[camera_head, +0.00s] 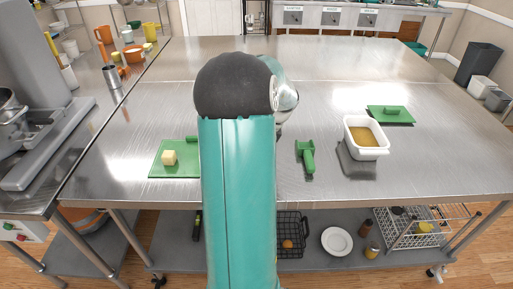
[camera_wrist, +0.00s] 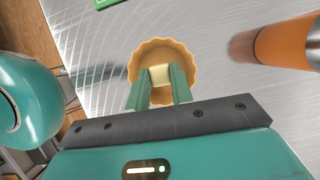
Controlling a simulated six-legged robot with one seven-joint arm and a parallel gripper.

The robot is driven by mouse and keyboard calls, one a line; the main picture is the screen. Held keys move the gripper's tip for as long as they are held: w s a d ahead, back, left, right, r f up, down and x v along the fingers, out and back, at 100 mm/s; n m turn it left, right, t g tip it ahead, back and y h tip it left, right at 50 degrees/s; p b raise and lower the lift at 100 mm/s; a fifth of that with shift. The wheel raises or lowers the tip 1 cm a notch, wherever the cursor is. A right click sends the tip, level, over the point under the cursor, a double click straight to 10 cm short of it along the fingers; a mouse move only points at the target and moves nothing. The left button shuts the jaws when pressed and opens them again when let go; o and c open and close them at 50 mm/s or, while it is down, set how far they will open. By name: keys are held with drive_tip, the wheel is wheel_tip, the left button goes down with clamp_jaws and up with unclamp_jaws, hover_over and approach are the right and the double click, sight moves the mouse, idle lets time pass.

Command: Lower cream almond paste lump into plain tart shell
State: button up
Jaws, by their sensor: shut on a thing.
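My gripper (camera_wrist: 160,83) is shut on a cream almond paste lump (camera_wrist: 160,76), held between its two green fingers in the wrist view. The plain tart shell (camera_wrist: 147,53), round, golden brown and with a fluted rim, lies on the steel table just beyond the fingertips. The lump overlaps the shell's near half in the picture; I cannot tell whether it touches the shell's floor. In the head view my arm hides the gripper, the held lump and the shell.
An orange cylindrical thing (camera_wrist: 285,45) stands to the right of the shell in the wrist view. The table's far part is clear.

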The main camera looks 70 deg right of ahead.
drive_tip(key=shift+f, duration=0.85)
idle(0.4)
drive_tip(key=o, duration=1)
drive_tip(key=shift+o, duration=0.2)
drive_tip(key=v, duration=1.3)
drive_tip(key=shift+r, duration=0.4)
drive_tip(key=shift+s, duration=0.1)
